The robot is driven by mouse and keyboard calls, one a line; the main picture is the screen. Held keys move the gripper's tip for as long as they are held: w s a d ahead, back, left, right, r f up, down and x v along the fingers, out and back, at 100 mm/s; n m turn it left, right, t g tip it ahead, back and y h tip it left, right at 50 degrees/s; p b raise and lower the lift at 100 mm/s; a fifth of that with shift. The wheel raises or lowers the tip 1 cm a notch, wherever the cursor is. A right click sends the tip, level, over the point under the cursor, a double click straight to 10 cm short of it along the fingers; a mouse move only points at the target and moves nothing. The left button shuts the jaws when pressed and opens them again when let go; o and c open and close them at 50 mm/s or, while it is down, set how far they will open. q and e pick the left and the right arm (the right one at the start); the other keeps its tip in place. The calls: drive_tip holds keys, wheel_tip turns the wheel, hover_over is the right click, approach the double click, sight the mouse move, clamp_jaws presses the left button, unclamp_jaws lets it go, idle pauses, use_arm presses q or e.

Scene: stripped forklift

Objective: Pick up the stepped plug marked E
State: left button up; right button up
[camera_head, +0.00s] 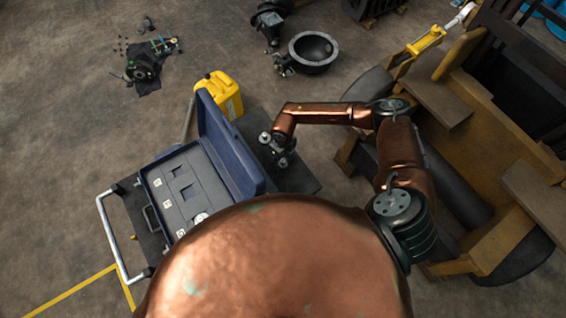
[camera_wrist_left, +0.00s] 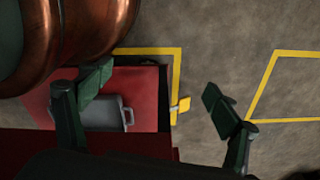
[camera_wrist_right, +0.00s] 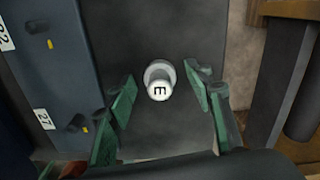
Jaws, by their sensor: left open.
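The stepped plug marked E (camera_wrist_right: 159,82) shows in the right wrist view, a pale round piece with a black E on its narrower end, on a dark flat surface (camera_wrist_right: 165,30). My right gripper (camera_wrist_right: 162,88) is open, with one green-padded finger on each side of the plug and gaps between. My left gripper (camera_wrist_left: 152,90) is open and empty in the left wrist view. It does not show in the head view.
An open blue case (camera_head: 222,133) with a labelled insert (camera_head: 180,190) lies left of the right gripper. A yellow jug (camera_head: 222,95) stands behind it. The yellow forklift body (camera_head: 500,130) is at right. The left wrist view shows a red surface (camera_wrist_left: 148,85).

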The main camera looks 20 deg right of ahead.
drive_tip(key=c, duration=1.2)
use_arm(q)
drive_tip(key=shift+s, duration=0.8)
drive_tip(key=shift+w+f, duration=0.1)
use_arm(e)
drive_tip(key=shift+r, duration=0.15)
